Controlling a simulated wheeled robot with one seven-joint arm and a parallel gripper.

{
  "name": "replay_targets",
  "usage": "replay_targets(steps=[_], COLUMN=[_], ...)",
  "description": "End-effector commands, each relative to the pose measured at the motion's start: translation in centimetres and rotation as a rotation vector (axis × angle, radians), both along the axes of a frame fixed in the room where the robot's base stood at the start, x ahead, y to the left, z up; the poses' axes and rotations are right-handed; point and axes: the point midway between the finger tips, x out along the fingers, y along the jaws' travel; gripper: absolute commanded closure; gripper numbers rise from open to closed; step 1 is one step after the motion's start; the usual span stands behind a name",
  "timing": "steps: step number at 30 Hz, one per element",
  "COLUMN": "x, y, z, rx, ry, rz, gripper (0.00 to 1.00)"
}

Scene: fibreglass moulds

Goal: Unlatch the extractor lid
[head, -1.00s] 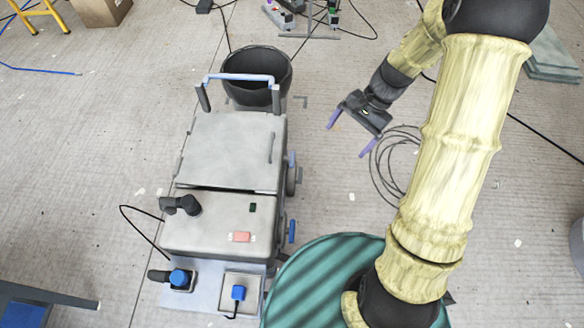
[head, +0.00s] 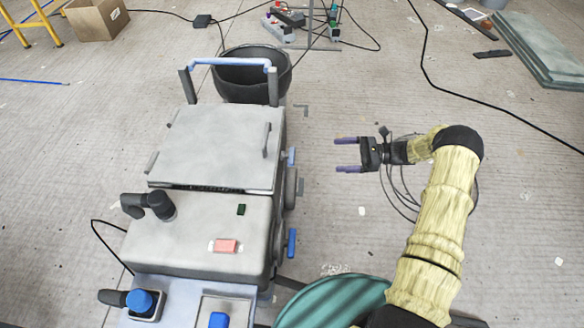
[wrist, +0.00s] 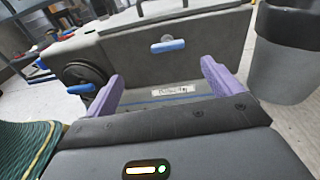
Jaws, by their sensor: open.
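The extractor (head: 200,228) is a grey box with a flat grey lid (head: 210,140) lying shut or nearly shut on top. A bar handle (head: 267,140) is on the lid's right side. A small blue-tipped latch (head: 291,157) sits on the extractor's right side near the lid; it also shows in the wrist view (wrist: 167,46), high on the side wall. My gripper (head: 345,154) is open and empty, right of the extractor. Its purple fingers point left at that side, with a gap between. In the wrist view, the latch appears above the space between the fingers (wrist: 160,82).
A blue lever (head: 292,243) and a dark wheel (head: 291,189) stick out of the same side. A black bucket (head: 250,77) stands behind the extractor. A green ribbed round thing (head: 335,300) is in front. Coiled cable (head: 398,195) lies under my arm. Floor between gripper and extractor is clear.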

Motion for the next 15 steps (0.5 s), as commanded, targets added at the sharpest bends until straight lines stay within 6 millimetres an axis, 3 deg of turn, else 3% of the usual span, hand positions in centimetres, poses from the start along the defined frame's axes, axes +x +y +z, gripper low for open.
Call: replay_targets(steps=[1, 3, 15], x=[0.31, 0.60, 0.73], y=[-0.45, -0.79, -0.93], z=[-1.83, -2.39, -2.31], rx=[0.033, 0.066, 0.084], ry=[0.008, 0.017, 0.022], rz=[-0.019, -0.036, -0.044], gripper=[0.09, 0.09, 0.09])
